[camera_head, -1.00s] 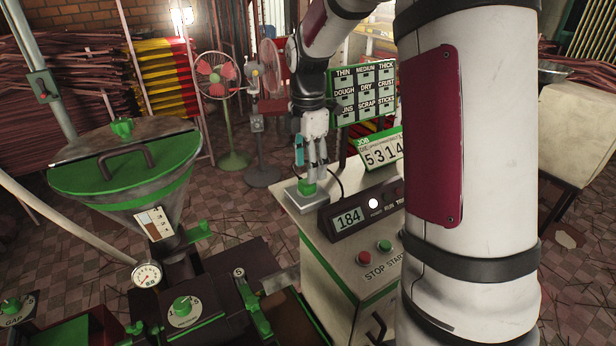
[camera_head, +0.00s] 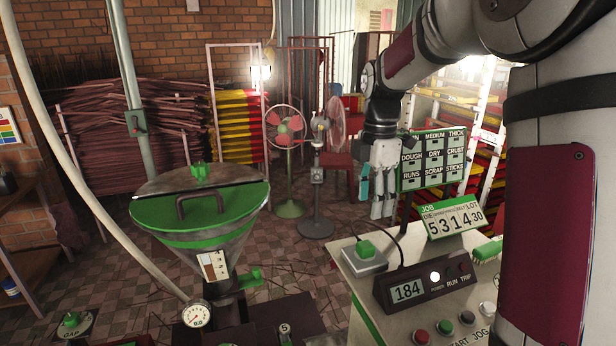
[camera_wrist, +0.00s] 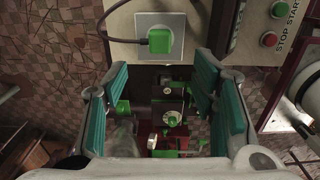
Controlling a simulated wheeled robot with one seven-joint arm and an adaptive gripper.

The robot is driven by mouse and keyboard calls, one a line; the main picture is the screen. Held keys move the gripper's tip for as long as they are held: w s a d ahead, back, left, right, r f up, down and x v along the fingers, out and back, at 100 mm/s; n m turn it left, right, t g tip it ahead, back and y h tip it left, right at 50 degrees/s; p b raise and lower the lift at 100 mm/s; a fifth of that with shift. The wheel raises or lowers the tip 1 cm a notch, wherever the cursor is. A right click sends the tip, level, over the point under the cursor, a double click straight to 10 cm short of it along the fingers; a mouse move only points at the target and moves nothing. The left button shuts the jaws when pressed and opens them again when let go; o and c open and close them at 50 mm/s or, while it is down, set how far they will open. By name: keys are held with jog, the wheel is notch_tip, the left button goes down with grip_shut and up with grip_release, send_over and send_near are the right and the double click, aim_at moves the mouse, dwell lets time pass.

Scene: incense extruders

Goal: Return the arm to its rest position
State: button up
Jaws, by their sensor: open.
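My arm comes in from the upper right in the head view, bent at the elbow, with my gripper (camera_head: 376,190) hanging down past the far left edge of the control cabinet. My gripper also shows in the wrist view (camera_wrist: 165,110), its teal-padded fingers spread apart with nothing between them. Below and ahead of it is the grey plate with a green push button (camera_head: 365,249), also in the wrist view (camera_wrist: 160,40). The gripper is apart from the button.
The control cabinet (camera_head: 345,262) carries a 184 display (camera_head: 408,291) and a job counter (camera_head: 453,219). A green-lidded hopper (camera_head: 200,208) stands left. Two fans (camera_head: 284,128) and a label board (camera_head: 433,160) stand behind.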

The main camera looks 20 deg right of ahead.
jog(key=s+a+r+m+t, duration=0.1)
jog(key=s+a+m+t, duration=0.1)
jog(key=s+a+m, duration=0.2)
jog(key=s+a+r+m+t, duration=0.1)
jog(key=s+a+r+m, duration=0.1)
jog(key=s+a+m, duration=0.3)
jog(key=s+a+r+m+t, duration=0.2)
jog(key=s+a+m, duration=0.2)
jog(key=s+m, duration=0.5)
jog(key=s, duration=0.5)
jog(key=shift+s+a+t, duration=0.3)
